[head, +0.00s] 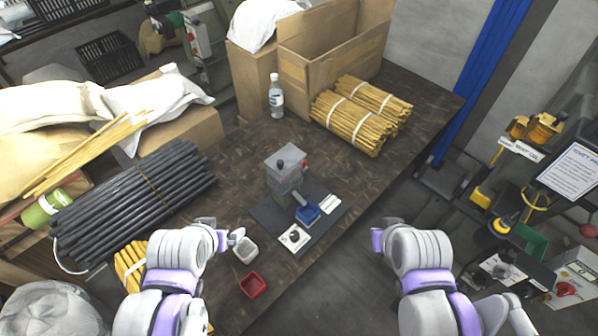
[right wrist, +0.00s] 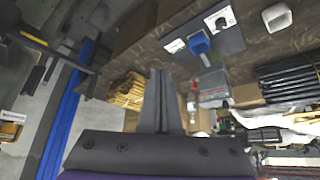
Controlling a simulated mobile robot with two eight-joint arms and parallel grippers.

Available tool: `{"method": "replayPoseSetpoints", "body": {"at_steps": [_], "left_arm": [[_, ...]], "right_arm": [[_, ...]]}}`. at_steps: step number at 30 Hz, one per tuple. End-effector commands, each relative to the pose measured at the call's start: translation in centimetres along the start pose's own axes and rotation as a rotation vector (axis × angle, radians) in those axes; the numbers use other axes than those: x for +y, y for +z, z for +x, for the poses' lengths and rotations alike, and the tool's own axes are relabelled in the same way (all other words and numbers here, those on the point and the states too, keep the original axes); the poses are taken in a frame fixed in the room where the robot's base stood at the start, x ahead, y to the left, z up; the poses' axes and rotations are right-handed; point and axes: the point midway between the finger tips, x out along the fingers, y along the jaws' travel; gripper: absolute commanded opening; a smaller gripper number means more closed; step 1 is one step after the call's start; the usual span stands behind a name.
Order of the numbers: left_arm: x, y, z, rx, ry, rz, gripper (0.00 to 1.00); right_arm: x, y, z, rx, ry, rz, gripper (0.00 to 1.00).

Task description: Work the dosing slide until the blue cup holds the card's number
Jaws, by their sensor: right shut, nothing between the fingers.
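A small red tray (head: 253,286) lies near the front edge. A white strip (head: 328,204) lies right of the blue cup. A bottle (head: 276,96), bundled yellow sticks (head: 347,122) and an open carton (head: 330,50) stand behind. Black rods (head: 135,205) lie at left.

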Motion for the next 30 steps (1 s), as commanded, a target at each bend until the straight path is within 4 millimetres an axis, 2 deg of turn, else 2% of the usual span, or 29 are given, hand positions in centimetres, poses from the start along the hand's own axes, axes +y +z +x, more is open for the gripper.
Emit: {"method": "replayPoseSetpoints", "body": {"at_steps": [10,14,16,18,23,26,30], "left_arm": [[0.0,0.0,0.0,0.0,0.0,0.0,1.0],[0.0,0.1,0.1,-0.002,0.0,0.0,1.0],[0.0,0.4,0.2,-0.005,0.0,0.0,1.0],[0.0,0.9,0.3,-0.011,0.0,0.0,1.0],[0.0,2.4,1.0,-0.028,0.0,0.0,1.0],[0.0,3.2,1.4,-0.038,0.0,0.0,1.0],[0.0,4.3,2.0,-0.049,0.0,0.0,1.0]], "right_arm": [[0.0,0.0,0.0,0.0,0.0,0.0,0.0],[-0.1,-0.4,-0.1,-0.005,-0.001,0.004,0.22],[-0.2,-1.4,-0.3,-0.018,-0.004,0.013,0.34],[-0.6,-3.2,-0.6,-0.041,-0.007,0.032,0.41],[-1.8,-9.0,-0.5,-0.118,-0.014,0.096,0.41],[-2.8,-12.7,0.3,-0.168,-0.013,0.14,0.41],[-4.4,-17.4,2.2,-0.236,-0.006,0.2,0.41]]}}
